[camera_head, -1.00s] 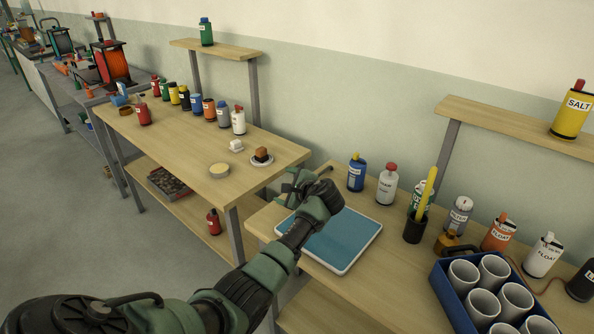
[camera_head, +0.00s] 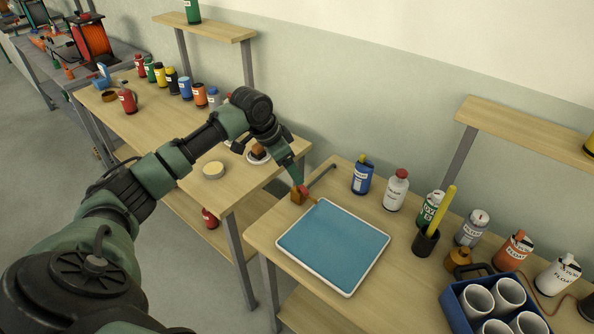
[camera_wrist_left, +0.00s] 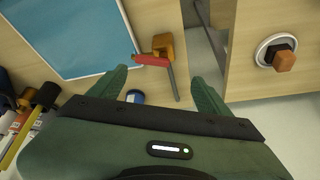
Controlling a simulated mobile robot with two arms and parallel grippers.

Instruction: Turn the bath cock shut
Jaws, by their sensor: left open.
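The bath cock is a small brass-orange block (camera_head: 297,195) at the left corner of the table, beside the blue bath tray (camera_head: 283,243). It also shows in the left wrist view (camera_wrist_left: 163,46). Its red lever (camera_wrist_left: 151,59) points towards the tray, roughly across the thin grey pipe (camera_wrist_left: 173,82). My left gripper (camera_head: 300,178) is just above the cock, pointing down. In the wrist view its open fingers (camera_wrist_left: 160,75) are on either side of the pipe and lever, with nothing held. Contact cannot be told. My right gripper is not in view.
A blue bottle (camera_head: 362,176) and a white bottle (camera_head: 396,190) stand behind the tray. A dark cup (camera_head: 426,242) holds a yellow stick. A blue crate (camera_head: 455,305) of white cups is at right. A gap separates the neighbouring table (camera_head: 180,135).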

